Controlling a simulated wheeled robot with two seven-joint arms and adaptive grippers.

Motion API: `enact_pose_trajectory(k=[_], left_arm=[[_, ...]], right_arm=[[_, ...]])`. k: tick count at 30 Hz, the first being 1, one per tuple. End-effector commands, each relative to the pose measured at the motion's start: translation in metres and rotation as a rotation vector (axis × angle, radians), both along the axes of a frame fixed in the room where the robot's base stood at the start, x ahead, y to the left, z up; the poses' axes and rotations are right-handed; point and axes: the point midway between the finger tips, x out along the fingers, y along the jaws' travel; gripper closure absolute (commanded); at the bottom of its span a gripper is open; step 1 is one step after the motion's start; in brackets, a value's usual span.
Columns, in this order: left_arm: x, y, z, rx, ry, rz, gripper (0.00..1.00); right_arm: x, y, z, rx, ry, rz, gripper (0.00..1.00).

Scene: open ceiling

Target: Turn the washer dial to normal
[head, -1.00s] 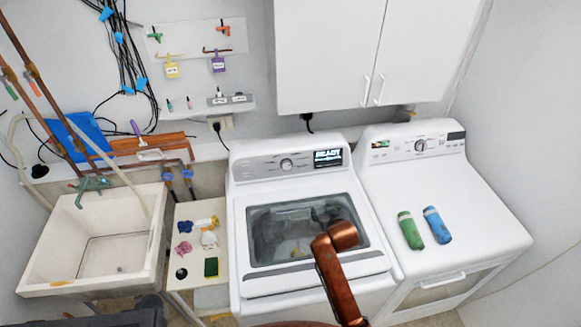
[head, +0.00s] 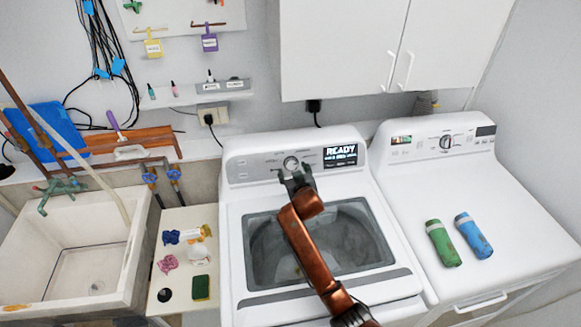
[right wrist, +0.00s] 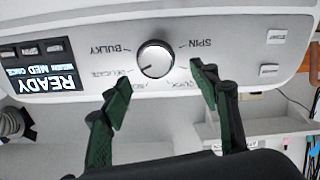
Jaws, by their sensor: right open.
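The washer (head: 330,292) stands in the middle of the head view, its display reading READY. Its round dial (head: 291,163) is on the back panel, left of the display. In the right wrist view, which is upside down, the silver-rimmed white dial (right wrist: 155,58) has labels around it, including BULKY, DELICATE, SPIN and QUICK. My right gripper (head: 295,178) is at the panel, just in front of the dial. Its green fingertips (right wrist: 161,84) are spread wide and empty, one toward each side of the dial. My left gripper is out of view.
A dryer (head: 530,215) stands to the right with a green bottle (head: 442,243) and a blue bottle (head: 473,235) on it. A sink (head: 125,265) and a small stand (head: 178,220) with sponges are left. Cabinets (head: 335,50) hang above the washer.

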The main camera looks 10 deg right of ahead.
Motion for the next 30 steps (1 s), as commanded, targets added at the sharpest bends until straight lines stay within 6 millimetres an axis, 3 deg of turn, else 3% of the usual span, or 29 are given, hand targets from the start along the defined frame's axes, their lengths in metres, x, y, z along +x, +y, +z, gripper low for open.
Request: enact_pose_trajectory(k=[6,12,23,30], left_arm=[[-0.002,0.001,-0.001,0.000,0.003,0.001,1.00],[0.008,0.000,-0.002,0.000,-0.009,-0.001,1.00],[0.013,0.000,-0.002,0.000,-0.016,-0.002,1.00],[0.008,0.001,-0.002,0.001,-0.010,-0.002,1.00]], right_arm=[[0.031,-0.006,-0.013,-0.001,0.003,-0.007,0.44],[0.047,-0.005,-0.021,-0.001,0.002,-0.005,0.44],[0.052,-0.002,-0.022,0.000,0.002,-0.002,0.45],[0.051,-0.002,-0.022,0.000,0.002,-0.002,0.61]])
